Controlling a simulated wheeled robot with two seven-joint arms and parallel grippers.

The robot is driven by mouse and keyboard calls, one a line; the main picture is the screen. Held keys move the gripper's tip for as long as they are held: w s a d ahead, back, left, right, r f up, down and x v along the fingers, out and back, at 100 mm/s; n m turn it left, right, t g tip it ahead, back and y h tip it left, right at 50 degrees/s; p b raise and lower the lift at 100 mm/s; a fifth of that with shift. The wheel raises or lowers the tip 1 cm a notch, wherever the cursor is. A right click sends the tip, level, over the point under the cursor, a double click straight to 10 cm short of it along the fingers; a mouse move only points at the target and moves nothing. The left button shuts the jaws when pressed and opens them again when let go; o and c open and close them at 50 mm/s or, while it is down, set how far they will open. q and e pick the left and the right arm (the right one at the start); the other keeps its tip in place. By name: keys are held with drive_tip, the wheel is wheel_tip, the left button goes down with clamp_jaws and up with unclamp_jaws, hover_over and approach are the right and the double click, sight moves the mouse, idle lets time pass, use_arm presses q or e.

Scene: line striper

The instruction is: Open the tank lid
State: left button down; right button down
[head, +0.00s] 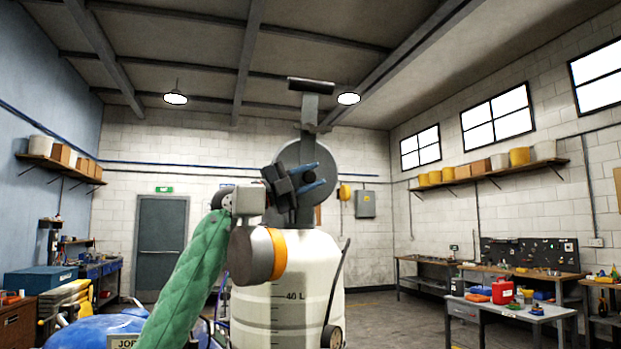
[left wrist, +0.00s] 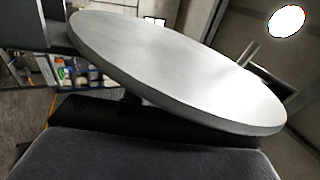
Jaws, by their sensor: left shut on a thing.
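The round grey tank lid (head: 324,158) is tipped up, close to upright, above the top of the tank. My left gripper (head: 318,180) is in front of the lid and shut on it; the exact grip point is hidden. In the left wrist view the lid (left wrist: 180,70) shows as a large pale disc close to the camera. My right gripper is not in view.
A grey post with a dark crossbar (head: 311,86) rises behind the lid. A blue rounded body (head: 90,333) is at the lower left. Workbenches (head: 530,310) with tools and a red can (head: 502,291) stand at right. The floor between tank and benches looks open.

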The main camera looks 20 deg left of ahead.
use_arm(q)
drive_tip(key=c, duration=1.1)
unclamp_jaws()
drive_tip(key=shift+w+f, duration=0.1)
drive_tip(key=shift+a, duration=0.15)
drive_tip(key=shift+s+a+f, duration=0.2)
drive_tip(key=shift+s+a, duration=0.05)
drive_tip(key=shift+a, duration=0.05)
drive_tip(key=b+v, duration=0.2)
drive_tip(key=v, duration=0.4)
drive_tip(key=shift+s+a+f, duration=0.15)
drive_tip(key=shift+s+a, duration=0.05)
drive_tip(key=shift+a, duration=0.15)
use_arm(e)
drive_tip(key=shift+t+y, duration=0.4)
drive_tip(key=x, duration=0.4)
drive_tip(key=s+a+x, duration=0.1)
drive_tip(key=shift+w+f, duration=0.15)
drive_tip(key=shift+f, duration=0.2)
